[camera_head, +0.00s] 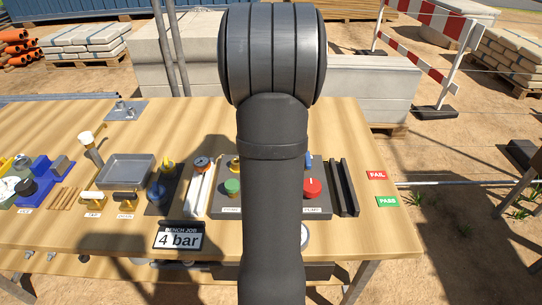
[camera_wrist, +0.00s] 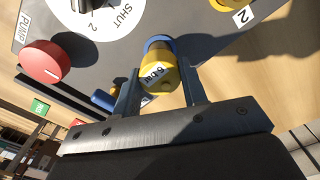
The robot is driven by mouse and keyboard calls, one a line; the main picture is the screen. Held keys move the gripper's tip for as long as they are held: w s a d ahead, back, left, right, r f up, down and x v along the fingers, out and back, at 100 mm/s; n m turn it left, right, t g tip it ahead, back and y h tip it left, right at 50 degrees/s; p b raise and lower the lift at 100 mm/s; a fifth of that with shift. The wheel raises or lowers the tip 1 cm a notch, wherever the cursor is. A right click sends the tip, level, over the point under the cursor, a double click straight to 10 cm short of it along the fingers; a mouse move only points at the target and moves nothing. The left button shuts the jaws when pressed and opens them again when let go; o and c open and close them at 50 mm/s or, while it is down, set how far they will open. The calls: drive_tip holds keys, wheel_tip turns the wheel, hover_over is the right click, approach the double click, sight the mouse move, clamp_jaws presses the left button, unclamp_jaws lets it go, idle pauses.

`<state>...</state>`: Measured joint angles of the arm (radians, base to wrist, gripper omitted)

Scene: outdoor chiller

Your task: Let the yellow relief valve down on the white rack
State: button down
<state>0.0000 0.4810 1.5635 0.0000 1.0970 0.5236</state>
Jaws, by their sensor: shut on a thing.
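The yellow relief valve (camera_wrist: 158,76), marked 6 bar, is between the two fingers of my gripper (camera_wrist: 162,88) in the wrist view. My gripper is shut on it. A blue ring (camera_wrist: 157,43) shows just past the valve, over the grey panel; I cannot tell whether the valve touches the panel. In the head view my arm hides the gripper and the held valve. The white rack (camera_head: 199,191) is a narrow white strip on the wooden bench, left of my arm, with a round dark-faced piece (camera_head: 202,163) at its far end.
The grey test panel (camera_head: 320,200) carries a green knob (camera_head: 232,186) and a red knob (camera_head: 312,187). Dark rails (camera_head: 346,187) stand to its right.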

drive_tip(key=shift+r, duration=0.75)
drive_tip(key=shift+r, duration=2.55)
drive_tip(key=c, duration=1.5)
unclamp_jaws()
clamp_jaws()
